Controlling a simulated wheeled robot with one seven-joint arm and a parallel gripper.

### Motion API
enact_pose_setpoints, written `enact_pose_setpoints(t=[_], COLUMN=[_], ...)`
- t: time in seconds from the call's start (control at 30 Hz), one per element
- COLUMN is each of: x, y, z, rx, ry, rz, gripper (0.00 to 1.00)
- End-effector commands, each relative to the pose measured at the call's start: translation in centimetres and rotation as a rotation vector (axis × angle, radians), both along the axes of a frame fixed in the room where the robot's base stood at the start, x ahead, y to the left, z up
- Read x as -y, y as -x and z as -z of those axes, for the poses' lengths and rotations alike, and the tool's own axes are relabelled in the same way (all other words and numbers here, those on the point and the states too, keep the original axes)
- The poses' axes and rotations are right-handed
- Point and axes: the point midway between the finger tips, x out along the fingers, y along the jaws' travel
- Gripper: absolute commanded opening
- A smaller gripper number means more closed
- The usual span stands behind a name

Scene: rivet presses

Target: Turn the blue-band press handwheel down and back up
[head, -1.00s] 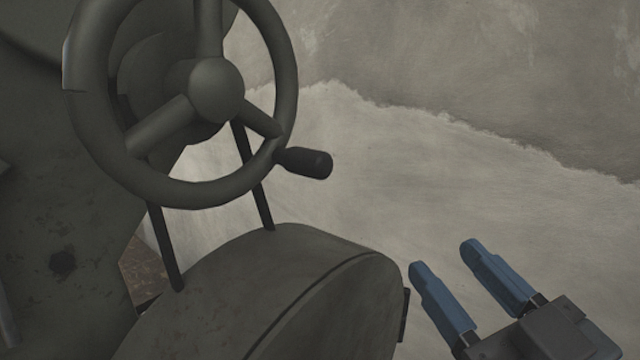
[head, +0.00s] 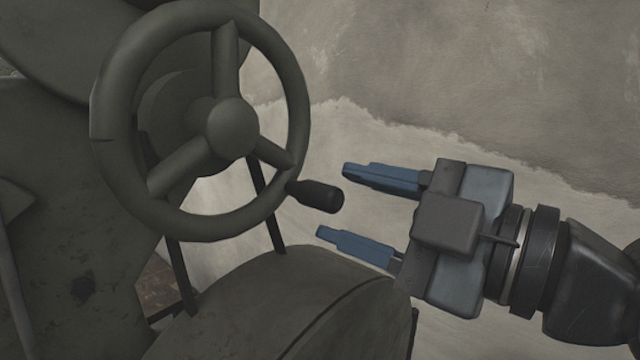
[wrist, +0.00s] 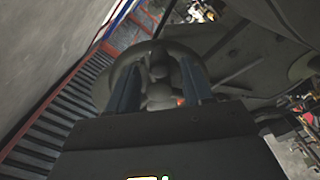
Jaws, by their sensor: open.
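The press handwheel (head: 300,95) is a dark grey three-spoke wheel at the left of the head view. Its dark crank handle (head: 318,196) sticks out from the rim at the lower right. My gripper (head: 336,202) is open, with two blue fingers pointing left toward the handle. In the head view the handle's end appears close to the gap between the fingertips, and I see no grip on it. In the wrist view the handwheel (wrist: 122,72) shows beyond the two fingers. No blue band is visible on the press in the head view.
The press body (head: 70,240) fills the left, with a rounded grey housing (head: 290,300) below the wheel and my gripper. A plastered wall (head: 450,80) stands behind.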

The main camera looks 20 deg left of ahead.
Motion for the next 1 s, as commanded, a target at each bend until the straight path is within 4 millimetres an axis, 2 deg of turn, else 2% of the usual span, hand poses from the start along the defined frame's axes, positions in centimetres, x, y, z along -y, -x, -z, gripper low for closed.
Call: enact_pose_setpoints(t=[0.1, 0.3, 0.67, 1.0], x=[-1.9, -3.8, -4.3, -4.2], y=[-0.6, -1.4, -1.5, -1.5], z=[-0.3, -0.1, 0.0, 0.0], rx=[-0.001, -0.002, -0.002, -0.001], ry=[0.001, -0.001, -0.001, -0.002], rz=[-0.003, -0.001, 0.001, 0.001], gripper=[0.51, 0.51, 0.51, 0.18])
